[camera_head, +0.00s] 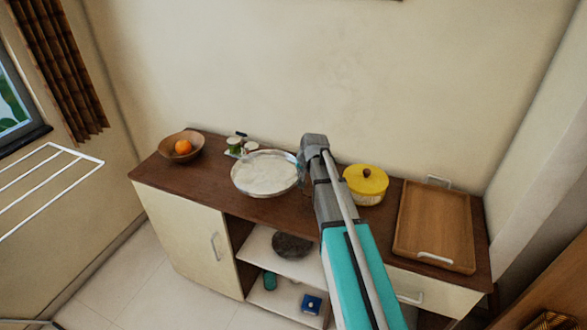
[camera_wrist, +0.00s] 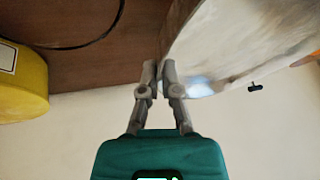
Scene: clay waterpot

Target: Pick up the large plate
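The large plate (camera_head: 264,174) is round, with a pale marbled face and a shiny metal-like rim. It is at the middle of the cabinet top in the head view; whether it rests flat or is slightly raised I cannot tell. It fills the upper right of the wrist view (camera_wrist: 245,45). My gripper (camera_wrist: 164,70) is at the plate's right rim as the head view shows it. Its two fingertips are nearly together with the rim edge between them. In the head view my wrist mostly hides the fingers.
On the brown cabinet top (camera_head: 215,188) are a wooden bowl (camera_head: 171,150) with an orange, small cups (camera_head: 234,145) behind the plate, a yellow lidded pot (camera_head: 366,187) right of my arm, and a wooden tray (camera_head: 434,225) farther right. The wall stands close behind.

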